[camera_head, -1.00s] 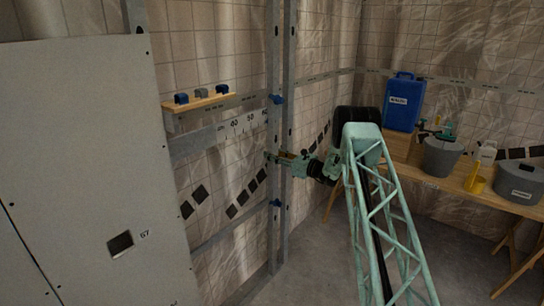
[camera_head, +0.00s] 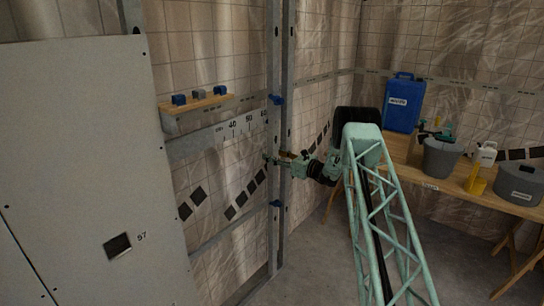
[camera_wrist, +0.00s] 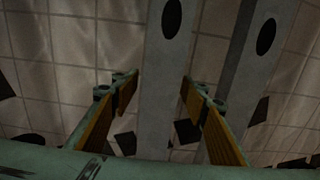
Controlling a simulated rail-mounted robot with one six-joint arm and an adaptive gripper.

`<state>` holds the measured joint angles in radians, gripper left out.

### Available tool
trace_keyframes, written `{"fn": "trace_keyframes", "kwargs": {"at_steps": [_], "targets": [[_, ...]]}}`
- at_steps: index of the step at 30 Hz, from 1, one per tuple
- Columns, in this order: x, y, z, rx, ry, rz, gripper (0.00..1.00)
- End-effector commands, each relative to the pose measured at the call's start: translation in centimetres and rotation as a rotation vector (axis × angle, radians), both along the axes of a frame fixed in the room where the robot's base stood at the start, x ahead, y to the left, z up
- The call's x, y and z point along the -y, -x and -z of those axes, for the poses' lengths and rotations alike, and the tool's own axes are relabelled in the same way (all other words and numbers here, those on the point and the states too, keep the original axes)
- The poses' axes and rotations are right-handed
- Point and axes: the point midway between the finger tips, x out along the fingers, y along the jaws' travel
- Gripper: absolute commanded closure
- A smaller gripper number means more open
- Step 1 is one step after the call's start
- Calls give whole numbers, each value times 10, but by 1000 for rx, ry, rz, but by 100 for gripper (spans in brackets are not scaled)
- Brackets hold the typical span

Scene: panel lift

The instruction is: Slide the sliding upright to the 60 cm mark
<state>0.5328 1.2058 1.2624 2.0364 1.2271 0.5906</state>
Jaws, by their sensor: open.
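The sliding upright (camera_head: 273,60), a grey steel stud with blue clips, stands just right of the 60 on the scale strip (camera_head: 240,127), partly covering that number; which of the two close studs slides is not certain. My gripper (camera_head: 273,158) is at the upright below the scale. In the wrist view my gripper (camera_wrist: 155,85) is open, with one orange-padded finger on each side of a grey upright (camera_wrist: 165,75). Gaps show at both sides, so it is not gripped.
A second stud (camera_head: 289,60) stands close to the right. A shelf with small blocks (camera_head: 205,102) is above the scale. A large grey panel (camera_head: 85,170) is at left. A bench (camera_head: 450,190) with containers stands at right.

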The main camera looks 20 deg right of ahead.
Motion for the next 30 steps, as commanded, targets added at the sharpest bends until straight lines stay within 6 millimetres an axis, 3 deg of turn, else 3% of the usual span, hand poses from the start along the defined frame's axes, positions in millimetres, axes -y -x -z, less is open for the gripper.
{"fn": "trace_keyframes", "kwargs": {"at_steps": [13, 30], "targets": [[10, 18, 0, -2, -1, 1, 59], [45, 88, 0, 0, -1, 1, 59]]}}
